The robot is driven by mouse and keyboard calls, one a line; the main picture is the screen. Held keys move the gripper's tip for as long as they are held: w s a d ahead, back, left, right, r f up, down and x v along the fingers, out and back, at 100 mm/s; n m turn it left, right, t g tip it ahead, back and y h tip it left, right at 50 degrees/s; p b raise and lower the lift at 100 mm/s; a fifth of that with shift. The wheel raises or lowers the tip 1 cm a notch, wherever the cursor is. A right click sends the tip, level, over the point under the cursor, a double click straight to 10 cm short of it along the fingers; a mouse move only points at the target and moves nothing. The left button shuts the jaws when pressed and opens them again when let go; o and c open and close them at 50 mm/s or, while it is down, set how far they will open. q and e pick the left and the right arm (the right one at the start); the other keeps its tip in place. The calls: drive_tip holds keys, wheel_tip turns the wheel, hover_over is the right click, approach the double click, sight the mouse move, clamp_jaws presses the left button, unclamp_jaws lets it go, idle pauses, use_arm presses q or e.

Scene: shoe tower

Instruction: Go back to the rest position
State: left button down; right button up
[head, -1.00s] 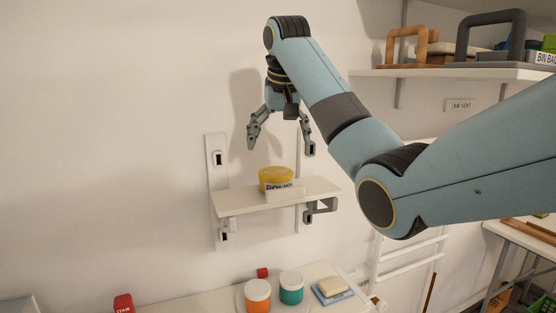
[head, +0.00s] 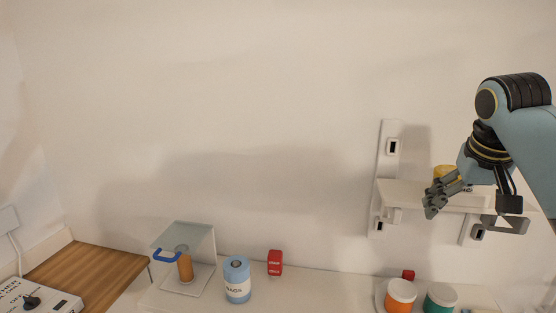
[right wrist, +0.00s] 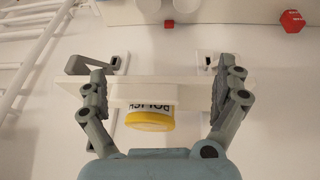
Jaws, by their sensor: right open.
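My right gripper (head: 472,208) is at the right of the head view, its fingers spread and nothing between them. It hangs in front of a small white wall shelf (head: 402,194), which it partly covers. A tin with a yellow lid (head: 444,171) stands on that shelf, mostly hidden behind the gripper. In the right wrist view, which is upside down, the open fingers (right wrist: 162,85) flank the shelf (right wrist: 180,88) and the tin, whose yellow lid (right wrist: 150,121) and "POLISH" label show. The tin appears apart from both fingers. My left gripper is not in view.
A wooden board (head: 90,268) lies at left. The wall's middle is clear.

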drive_tip(key=s+a+f+n, duration=0.1)
drive_tip(key=s+a+f, duration=0.1)
drive_tip(key=s+f, duration=0.45)
drive_tip(key=s+a+f+n, duration=0.1)
drive_tip(key=s+a+f, duration=0.25)
drive_tip(key=s, duration=0.55)
drive_tip(key=s+a+f+n+y, duration=0.1)
drive_tip(key=s+a+n, duration=0.15)
drive_tip(key=s, duration=1.35)
wheel_tip(320, 180, down, 42)
drive_tip(key=s+d+g+b, duration=0.2)
drive_tip(key=d+b, duration=0.1)
drive_tip(key=b, duration=1.1)
drive_tip(key=s+f+b, duration=0.5)
drive_tip(key=s+f, duration=0.4)
drive_tip(key=f, duration=0.3)
drive_tip(key=s+f+m+g+b, duration=0.1)
drive_tip(key=s+f+b, duration=0.4)
drive_tip(key=s+f, duration=0.4)
wheel_tip(320, 180, down, 4)
drive_tip(key=shift+d+f+b, duration=0.2)
drive_tip(key=shift+f+b, duration=0.05)
drive_tip(key=shift+b, duration=0.05)
drive_tip(key=shift+s, duration=0.1)
